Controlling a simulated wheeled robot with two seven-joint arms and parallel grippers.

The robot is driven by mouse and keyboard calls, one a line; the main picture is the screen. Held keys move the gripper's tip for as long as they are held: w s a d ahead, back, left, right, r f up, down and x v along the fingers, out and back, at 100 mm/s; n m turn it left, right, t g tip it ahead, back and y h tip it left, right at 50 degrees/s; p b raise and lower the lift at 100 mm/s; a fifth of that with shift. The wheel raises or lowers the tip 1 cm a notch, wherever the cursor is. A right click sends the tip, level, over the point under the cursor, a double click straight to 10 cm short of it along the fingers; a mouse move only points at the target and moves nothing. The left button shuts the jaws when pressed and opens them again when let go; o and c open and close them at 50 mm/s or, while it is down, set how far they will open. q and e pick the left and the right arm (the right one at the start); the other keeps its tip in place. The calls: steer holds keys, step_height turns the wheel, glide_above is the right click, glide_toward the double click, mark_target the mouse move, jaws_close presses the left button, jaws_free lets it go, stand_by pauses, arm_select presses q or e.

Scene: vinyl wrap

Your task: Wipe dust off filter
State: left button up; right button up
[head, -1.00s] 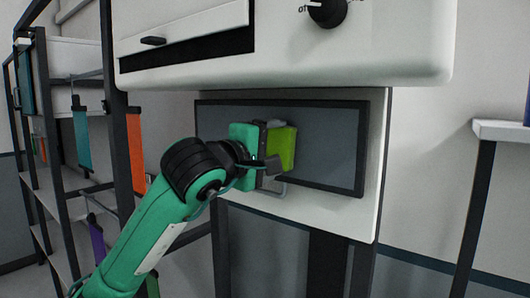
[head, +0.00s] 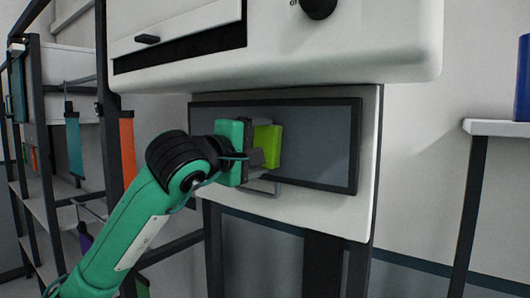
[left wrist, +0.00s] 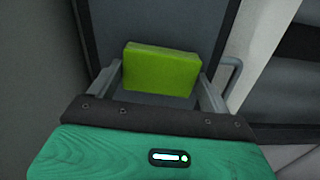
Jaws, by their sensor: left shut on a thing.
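The filter (head: 318,145) is a dark grey rectangular panel framed in black, set in a white board under the machine. In the left wrist view the grey panel (left wrist: 140,22) lies behind the sponge. A lime green sponge or block (head: 267,147) is held at the left part of the filter, and it also shows in the left wrist view (left wrist: 161,71). My left gripper (head: 262,156) is shut on the green sponge, with a finger on each side of it. The sponge is at or very close to the filter's face; contact cannot be told. My right gripper is not in view.
The white machine body (head: 400,55) with a black knob (head: 318,8) overhangs the filter. A metal handle (head: 262,190) sits below the filter. A shelf rack (head: 105,130) with hanging coloured strips stands left. A white side table (head: 495,128) with a blue object (head: 523,80) stands right.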

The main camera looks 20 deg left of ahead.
arm_select(q)
steer(key=shift+w+a+b, duration=1.3)
steer(key=shift+w+a, duration=0.85)
steer(key=shift+a, duration=3.9)
steer(key=s+d+r, duration=0.1)
steer(key=s+d, duration=0.1)
steer(key=d, duration=0.4)
steer(key=shift+s+d+b, duration=0.15)
steer(key=shift+d+b, duration=0.1)
steer(key=shift+b, duration=0.1)
